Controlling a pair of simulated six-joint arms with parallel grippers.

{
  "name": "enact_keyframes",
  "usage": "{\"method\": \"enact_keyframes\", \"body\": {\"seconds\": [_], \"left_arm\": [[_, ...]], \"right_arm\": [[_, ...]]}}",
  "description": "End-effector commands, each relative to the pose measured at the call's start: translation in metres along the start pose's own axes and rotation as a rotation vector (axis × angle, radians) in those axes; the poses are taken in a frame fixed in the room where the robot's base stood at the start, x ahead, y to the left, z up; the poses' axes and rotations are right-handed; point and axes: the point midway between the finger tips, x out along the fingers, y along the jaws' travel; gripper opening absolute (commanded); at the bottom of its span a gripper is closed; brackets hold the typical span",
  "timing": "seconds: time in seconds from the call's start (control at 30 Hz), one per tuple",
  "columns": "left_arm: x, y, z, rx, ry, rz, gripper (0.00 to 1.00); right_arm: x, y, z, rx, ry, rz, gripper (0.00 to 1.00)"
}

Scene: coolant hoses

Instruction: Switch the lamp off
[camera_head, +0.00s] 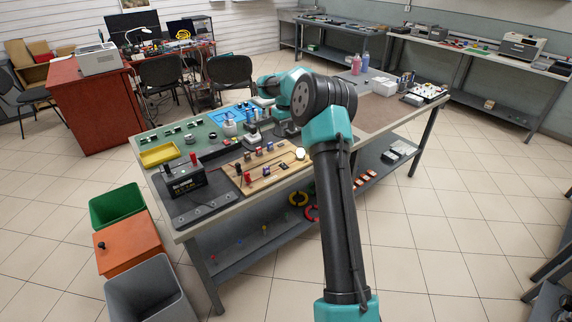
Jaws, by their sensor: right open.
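A wooden board (268,172) on the workbench carries several small coloured parts. A round pale-yellow lamp (300,153) that looks lit sits at its right end. A red-topped part (247,178) stands near the board's left end; I cannot tell which part is the switch. A black battery-like box (186,181) with a red terminal stands left of the board. My right arm reaches over the bench, and its gripper (259,106) is open, beyond the board and apart from the lamp. Its fingers are small and partly hidden. My left gripper is not in view.
A green mat (205,143) with a yellow tray (160,155), a blue bin (232,113) and small parts covers the bench's left. Bottles (360,64) and boxes stand at its far right. Green, orange and grey bins stand on the floor at left.

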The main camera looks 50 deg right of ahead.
Motion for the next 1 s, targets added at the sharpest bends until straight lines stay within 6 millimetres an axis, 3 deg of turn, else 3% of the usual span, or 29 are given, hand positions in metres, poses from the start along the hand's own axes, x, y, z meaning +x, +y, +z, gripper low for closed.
{"method": "enact_keyframes", "body": {"seconds": [0.17,1.0], "left_arm": [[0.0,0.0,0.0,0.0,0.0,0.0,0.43],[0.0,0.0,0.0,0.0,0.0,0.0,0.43]], "right_arm": [[0.017,0.0,0.0,0.0,-0.002,0.0,0.49],[0.155,0.0,0.0,-0.001,-0.001,0.002,0.49]]}}
